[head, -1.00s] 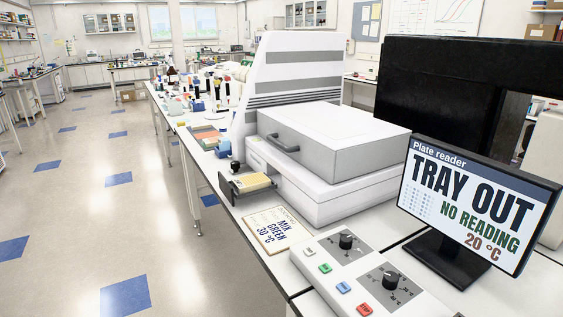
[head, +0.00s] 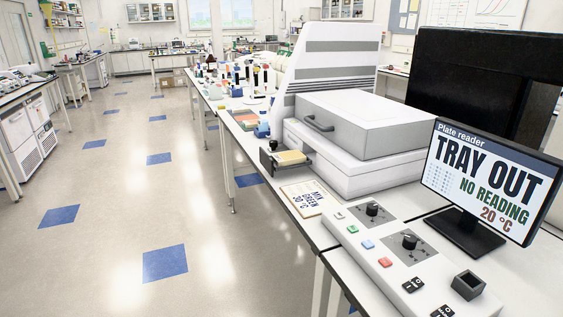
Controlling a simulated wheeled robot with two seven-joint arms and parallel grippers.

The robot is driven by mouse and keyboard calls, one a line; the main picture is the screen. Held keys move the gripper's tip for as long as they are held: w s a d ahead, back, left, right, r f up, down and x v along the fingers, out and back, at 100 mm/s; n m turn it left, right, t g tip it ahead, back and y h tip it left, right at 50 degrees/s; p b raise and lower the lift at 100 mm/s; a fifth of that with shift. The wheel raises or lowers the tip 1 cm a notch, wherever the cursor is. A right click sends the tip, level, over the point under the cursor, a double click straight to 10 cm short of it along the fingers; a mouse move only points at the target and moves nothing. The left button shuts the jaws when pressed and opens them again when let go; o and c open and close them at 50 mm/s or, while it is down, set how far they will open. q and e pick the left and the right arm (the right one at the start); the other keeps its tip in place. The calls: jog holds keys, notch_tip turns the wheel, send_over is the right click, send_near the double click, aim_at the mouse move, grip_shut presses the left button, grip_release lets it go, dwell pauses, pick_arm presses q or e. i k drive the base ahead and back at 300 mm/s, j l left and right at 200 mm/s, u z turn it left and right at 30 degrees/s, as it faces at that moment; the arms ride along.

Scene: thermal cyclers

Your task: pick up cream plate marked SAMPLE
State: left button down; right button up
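A small cream plate (head: 291,157) lies in the dark extended tray (head: 268,158) at the front left of the white plate reader (head: 350,137). The plate is too small in the head view for me to read any mark on it. The monitor (head: 484,188) reads "Plate reader, TRAY OUT, NO READING, 20 °C". Neither of my grippers shows in the head view.
A control panel (head: 398,250) with knobs and coloured buttons is at the front. Coloured labware stands farther along the bench. The floor (head: 120,215) to the left is open.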

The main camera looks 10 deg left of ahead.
aim_at(287, 157)
jog(key=i+j+u, duration=0.1)
jog(key=i+j, duration=0.55)
jog(key=i, duration=0.25)
jog(key=i+j+u, duration=0.15)
jog(key=i+j, duration=0.2)
jog(key=i+j+u, duration=0.1)
jog(key=i+j, duration=0.15)
jog(key=i, duration=0.3)
jog(key=i+j, duration=0.2)
jog(key=i, duration=0.3)
jog(key=k+j+u, duration=0.05)
